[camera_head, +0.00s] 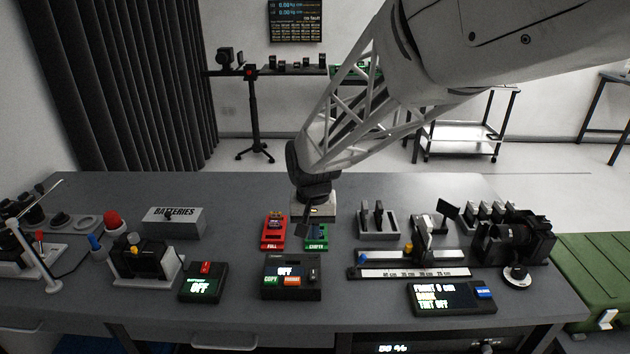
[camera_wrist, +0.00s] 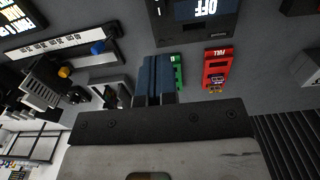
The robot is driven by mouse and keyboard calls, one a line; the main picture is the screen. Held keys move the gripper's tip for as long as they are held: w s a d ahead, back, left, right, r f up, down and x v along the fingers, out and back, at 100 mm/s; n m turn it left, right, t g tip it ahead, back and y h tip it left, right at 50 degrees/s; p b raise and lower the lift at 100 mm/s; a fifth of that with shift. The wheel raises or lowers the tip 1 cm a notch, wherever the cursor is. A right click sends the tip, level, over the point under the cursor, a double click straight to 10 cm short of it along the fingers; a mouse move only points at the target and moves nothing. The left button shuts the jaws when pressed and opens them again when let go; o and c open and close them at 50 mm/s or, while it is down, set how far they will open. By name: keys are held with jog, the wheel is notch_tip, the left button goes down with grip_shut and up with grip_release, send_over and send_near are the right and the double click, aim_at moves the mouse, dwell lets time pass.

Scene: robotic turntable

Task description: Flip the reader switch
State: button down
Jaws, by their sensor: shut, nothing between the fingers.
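The reader is taken to be the dark box (camera_head: 291,290) at the middle of the table's front. Its screen reads OFF, with a green COPY button (camera_head: 271,280) and an orange FORMAT button (camera_head: 292,281). A small dark switch (camera_head: 313,273) stands at its right end. The reader (camera_wrist: 190,33) also shows at the top of the wrist view, partly cut off. My gripper (camera_wrist: 155,62) is shut and empty, pointing down beside the green tray behind the reader.
A red tray (camera_head: 272,242) marked FULL holds small cards. A green tray (camera_head: 317,242) stands beside it. A grey stand with dark upright pieces (camera_head: 378,222), a ruler rail (camera_head: 415,272) and a display box (camera_head: 451,298) lie to the right. A box with a red switch (camera_head: 203,282) is left.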

aim_at(313, 270)
notch_tip(313, 270, down, 11)
jog(key=shift+r, duration=0.1)
dwell(0.4)
jog(key=shift+f, duration=0.2)
